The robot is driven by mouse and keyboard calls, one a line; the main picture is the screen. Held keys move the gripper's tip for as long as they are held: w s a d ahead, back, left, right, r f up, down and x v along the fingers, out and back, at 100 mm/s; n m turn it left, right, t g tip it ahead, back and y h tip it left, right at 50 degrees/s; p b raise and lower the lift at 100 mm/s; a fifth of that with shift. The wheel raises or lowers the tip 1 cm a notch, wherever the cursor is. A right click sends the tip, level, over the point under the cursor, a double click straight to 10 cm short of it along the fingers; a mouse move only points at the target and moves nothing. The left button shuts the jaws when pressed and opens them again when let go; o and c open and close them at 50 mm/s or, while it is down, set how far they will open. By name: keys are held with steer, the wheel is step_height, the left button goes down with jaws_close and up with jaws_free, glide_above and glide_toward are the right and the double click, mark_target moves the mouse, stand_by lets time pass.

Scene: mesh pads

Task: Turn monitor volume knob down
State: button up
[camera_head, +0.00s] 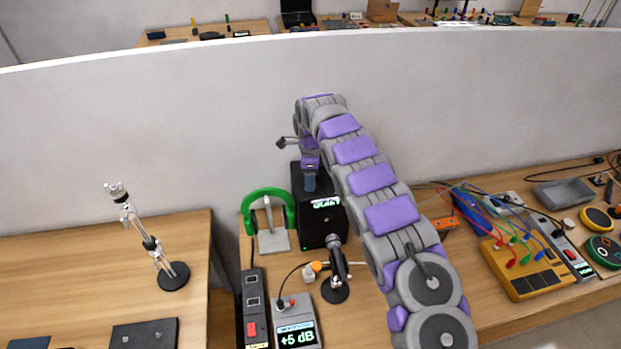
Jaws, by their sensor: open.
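A black box-shaped monitor speaker (318,228) stands on the right desk, with a small lit label high on its front. My gripper (310,180) points down at the speaker's top; its fingers are small here, and contact cannot be told. It is open, and I see nothing held in it. A grey box (296,318) at the desk's front has a screen reading +5 dB and small dark and red controls on top. An orange round part (317,266) sits on a small pale block behind it. I cannot tell which part is the volume knob.
Green headphones (270,196) hang on a stand left of the speaker. A microphone (336,262) stands in front of it. A power strip (254,305) lies left of the grey box. A yellow wired board (525,272) is at right. A white partition (150,130) rises behind.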

steer(key=shift+f, duration=0.4)
steer(key=c, duration=1)
steer(key=shift+c, duration=0.2)
